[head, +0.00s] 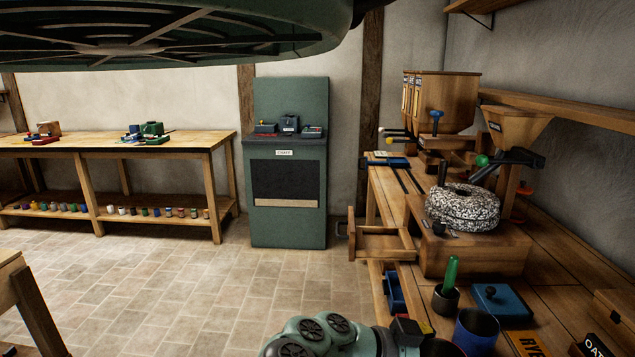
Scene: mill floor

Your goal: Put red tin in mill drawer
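The mill (470,247) stands on the bench at the right, with a speckled round stone (462,207) on its wooden base. A wooden drawer (380,243) with a dark handle stands pulled out at the mill's left side, and its inside looks empty. My teal arm shows at the bottom edge, ending in dark parts of my gripper (408,332), below and in front of the drawer. Its fingertips and anything between them cannot be made out. A thin red edge shows beside these dark parts, but I cannot tell what it is. I cannot pick out a red tin for certain.
A blue box (502,304), a dark pot with a green handle (445,298) and a dark blue cup (474,332) crowd the near bench. Small coloured tins (110,210) line the low shelf of the far table (190,140). A green cabinet (289,160) stands behind open tiled floor.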

